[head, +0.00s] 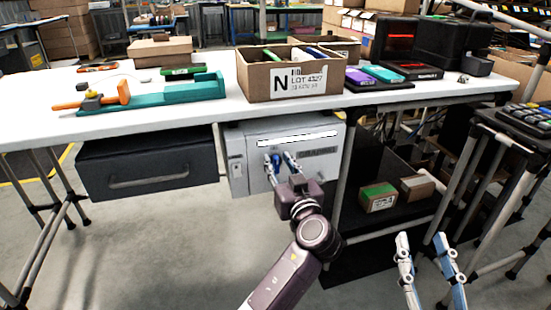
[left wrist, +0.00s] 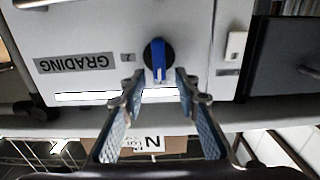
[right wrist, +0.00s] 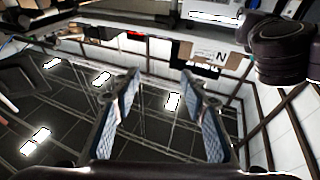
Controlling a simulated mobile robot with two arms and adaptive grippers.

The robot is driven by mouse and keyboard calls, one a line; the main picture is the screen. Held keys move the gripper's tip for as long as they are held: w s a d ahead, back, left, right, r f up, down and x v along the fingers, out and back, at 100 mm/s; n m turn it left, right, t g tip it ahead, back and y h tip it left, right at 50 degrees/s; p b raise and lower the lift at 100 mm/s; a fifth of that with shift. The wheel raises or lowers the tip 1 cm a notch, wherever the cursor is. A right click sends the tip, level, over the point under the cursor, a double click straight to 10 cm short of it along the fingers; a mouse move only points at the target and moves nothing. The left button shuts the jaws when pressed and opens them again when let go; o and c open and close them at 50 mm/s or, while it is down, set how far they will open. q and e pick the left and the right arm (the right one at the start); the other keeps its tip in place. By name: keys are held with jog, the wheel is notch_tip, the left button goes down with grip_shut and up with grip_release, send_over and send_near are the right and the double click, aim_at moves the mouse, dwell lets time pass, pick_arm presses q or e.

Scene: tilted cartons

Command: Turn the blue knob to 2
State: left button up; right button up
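The blue knob (left wrist: 158,61) sits on a black dial on the front of a grey-white box (head: 236,160) under the table. The left wrist view is upside down; the knob's white line points toward the picture's bottom. A small mark (left wrist: 127,57) beside the dial is too small to read surely; no clear 2 shows. My left gripper (head: 279,162) is in front of the knob. It also shows in the left wrist view (left wrist: 158,82), its open fingertips at either side of the knob's lower end, contact unclear. My right gripper (head: 425,243) is open and empty, away at the lower right.
The box bears a GRADING label (left wrist: 76,63) and a light switch (left wrist: 232,48). A dark drawer (head: 150,165) hangs left of it. On the white table (head: 130,118) stand a carton (head: 255,78) and a teal fixture (head: 175,95). A dark shelf (head: 345,225) lies to the right.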

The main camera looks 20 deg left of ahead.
pick_arm(q)
jog(key=shift+c, duration=0.6)
grip_shut()
